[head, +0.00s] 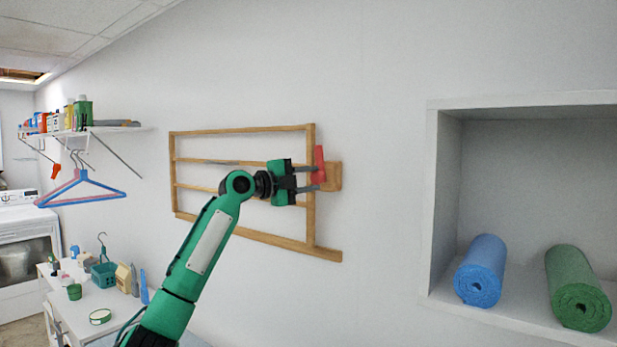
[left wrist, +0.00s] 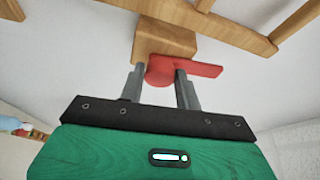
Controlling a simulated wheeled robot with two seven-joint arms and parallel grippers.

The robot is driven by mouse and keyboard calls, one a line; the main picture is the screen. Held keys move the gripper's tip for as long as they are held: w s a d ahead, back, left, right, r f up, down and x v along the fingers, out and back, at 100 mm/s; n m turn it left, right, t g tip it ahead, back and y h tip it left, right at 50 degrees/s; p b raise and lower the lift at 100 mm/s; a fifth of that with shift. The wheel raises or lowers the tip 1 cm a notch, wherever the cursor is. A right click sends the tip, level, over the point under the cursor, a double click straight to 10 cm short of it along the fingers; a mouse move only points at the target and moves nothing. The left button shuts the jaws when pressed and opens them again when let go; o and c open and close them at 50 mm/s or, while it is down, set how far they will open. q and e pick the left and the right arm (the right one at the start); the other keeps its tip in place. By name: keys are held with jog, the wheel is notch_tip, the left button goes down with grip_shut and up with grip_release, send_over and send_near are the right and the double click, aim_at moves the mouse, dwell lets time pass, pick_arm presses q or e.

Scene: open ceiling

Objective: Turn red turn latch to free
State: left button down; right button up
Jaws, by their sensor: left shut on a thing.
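The red turn latch (head: 319,164) sits on a small wooden block (head: 334,176) at the right side of a wooden wall rack (head: 311,220). In the head view the latch stands roughly upright, beside the rack's right post. My left gripper (head: 316,178) reaches it from the left and is shut on the latch. In the left wrist view the latch (left wrist: 205,69) has its rounded end between the two grey fingers (left wrist: 168,85), and its arm sticks out to the right past one finger. The wooden block (left wrist: 165,40) is behind it. My right gripper is not in view.
A wall niche (head: 432,200) at the right holds a blue roll (head: 481,270) and a green roll (head: 579,288). A shelf (head: 85,130) with bottles and hangers (head: 85,190) is at the left, above a white table (head: 120,310). The wall between rack and niche is bare.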

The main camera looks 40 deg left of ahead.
pick_arm(q)
jog(key=shift+m+p, duration=0.3)
jog(key=shift+m, duration=0.3)
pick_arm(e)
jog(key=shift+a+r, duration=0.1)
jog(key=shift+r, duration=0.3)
pick_arm(q)
jog(key=shift+g, duration=0.3)
jog(key=c, duration=1)
grip_release()
jog(key=b+v, duration=0.6)
jog(key=v, duration=0.7)
jog(key=shift+s+r, duration=0.1)
jog(key=shift+s, duration=0.35)
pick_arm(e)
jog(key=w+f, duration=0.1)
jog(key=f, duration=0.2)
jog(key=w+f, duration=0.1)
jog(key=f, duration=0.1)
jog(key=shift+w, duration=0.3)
